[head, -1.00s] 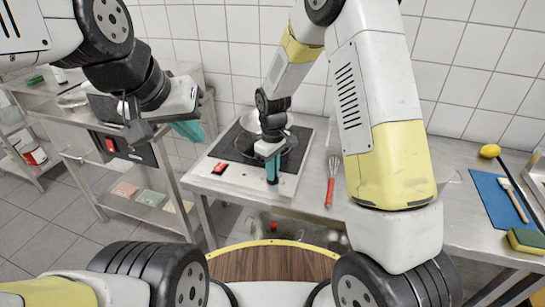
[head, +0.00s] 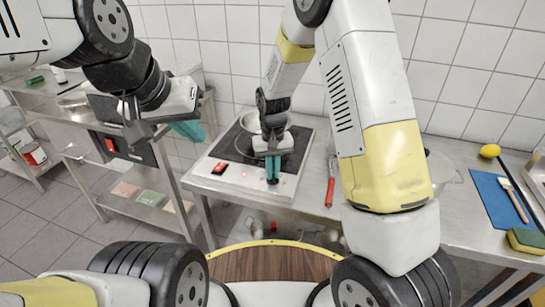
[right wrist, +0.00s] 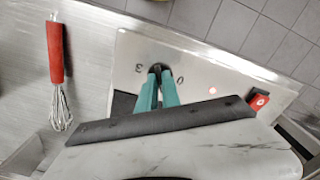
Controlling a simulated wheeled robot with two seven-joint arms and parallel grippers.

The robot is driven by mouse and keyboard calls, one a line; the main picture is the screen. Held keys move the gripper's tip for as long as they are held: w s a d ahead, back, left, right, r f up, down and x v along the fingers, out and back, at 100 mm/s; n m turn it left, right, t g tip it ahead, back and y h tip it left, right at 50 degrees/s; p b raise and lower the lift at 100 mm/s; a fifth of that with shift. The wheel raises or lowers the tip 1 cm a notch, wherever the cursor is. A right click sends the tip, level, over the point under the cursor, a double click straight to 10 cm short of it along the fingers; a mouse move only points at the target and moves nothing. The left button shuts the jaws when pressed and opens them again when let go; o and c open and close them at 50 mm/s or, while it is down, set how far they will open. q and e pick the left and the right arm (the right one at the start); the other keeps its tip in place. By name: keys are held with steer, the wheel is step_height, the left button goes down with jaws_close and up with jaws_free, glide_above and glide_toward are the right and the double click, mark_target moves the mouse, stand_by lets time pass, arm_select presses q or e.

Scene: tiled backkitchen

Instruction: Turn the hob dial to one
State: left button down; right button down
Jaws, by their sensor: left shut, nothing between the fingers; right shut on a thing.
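The hob (head: 245,180) is a white-framed unit with a dark cooking plate, set on the steel counter. My right gripper (head: 273,177) is over its front edge. In the right wrist view, the teal fingers of the right gripper (right wrist: 157,78) are shut on the small black hob dial (right wrist: 158,67). A printed 3 and 0 show on either side of the dial; its pointer and other marks are covered or too small to read. My left gripper (head: 188,130) is shut and empty, off to the left beside the counter.
A red switch (head: 220,168) sits on the hob's front left. A red-handled whisk (head: 330,188) lies right of the hob. A blue board (head: 497,197), lemon (head: 490,150) and sponge (head: 526,240) are further right.

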stand_by(0.5)
steer(key=c, duration=1.5)
jaws_free()
steer(key=shift+c, duration=0.2)
steer(key=shift+r, duration=3.9)
steer(key=shift+d+r, duration=0.1)
steer(key=s+d+r+m+t+y, duration=0.1)
steer(key=s+d+r, duration=0.3)
steer(key=r, duration=0.3)
steer(key=s+d+r+t+y, duration=0.1)
steer(key=s+d+r+t, duration=0.1)
steer(key=s+d+r, duration=0.35)
steer(key=s+d+r+m+t, duration=0.1)
steer(key=s+d+r+t, duration=0.2)
steer(key=s+r, duration=0.4)
steer(key=s+d, duration=0.1)
steer(key=s, duration=0.3)
